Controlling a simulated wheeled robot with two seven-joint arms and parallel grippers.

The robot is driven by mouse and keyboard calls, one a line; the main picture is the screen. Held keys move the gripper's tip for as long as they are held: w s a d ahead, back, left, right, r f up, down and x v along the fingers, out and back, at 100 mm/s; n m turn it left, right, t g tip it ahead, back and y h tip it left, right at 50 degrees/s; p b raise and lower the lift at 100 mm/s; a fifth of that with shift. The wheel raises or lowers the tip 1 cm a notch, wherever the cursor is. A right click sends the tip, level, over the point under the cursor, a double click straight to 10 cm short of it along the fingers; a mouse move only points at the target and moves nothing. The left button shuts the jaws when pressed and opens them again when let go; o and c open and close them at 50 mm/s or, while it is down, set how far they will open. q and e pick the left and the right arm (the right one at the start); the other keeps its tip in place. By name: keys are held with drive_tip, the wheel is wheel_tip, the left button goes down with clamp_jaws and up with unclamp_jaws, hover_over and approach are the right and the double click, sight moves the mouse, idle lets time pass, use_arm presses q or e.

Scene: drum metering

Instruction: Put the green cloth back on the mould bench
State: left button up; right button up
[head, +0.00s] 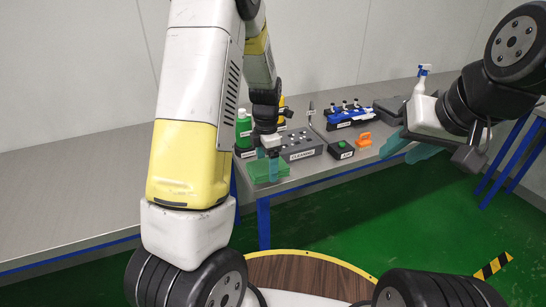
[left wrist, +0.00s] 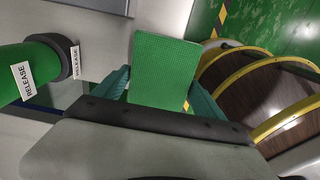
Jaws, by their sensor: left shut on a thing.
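The green cloth (head: 264,171) is a flat folded square at the near corner of the bench (head: 300,180) in the head view. My left gripper (head: 269,159) points down at it and is shut on it. In the left wrist view the cloth (left wrist: 162,68) lies between my two teal fingers (left wrist: 160,90). I cannot tell whether the cloth touches the bench top or is just above it. My right gripper (head: 412,147) hangs in the air at the right, its teal fingers apart, with nothing seen between them.
Beside the cloth stand a green bottle (head: 243,131), labelled RELEASE in the left wrist view (left wrist: 25,72), and a grey block with holes (head: 301,144). Further right are a black box with a green button (head: 341,149), an orange clamp (head: 364,140) and blue-handled tools (head: 352,114).

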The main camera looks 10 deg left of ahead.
sight(265, 169)
use_arm(q)
drive_tip(key=w, duration=0.1)
drive_tip(key=w+a, duration=0.1)
drive_tip(key=shift+w+a+f, duration=0.2)
drive_tip(key=shift+w, duration=0.1)
drive_tip(key=shift+f, duration=1.65)
drive_tip(key=shift+f, duration=0.1)
drive_tip(key=shift+f, duration=0.1)
drive_tip(key=o, duration=1.3)
drive_tip(key=shift+c, duration=0.2)
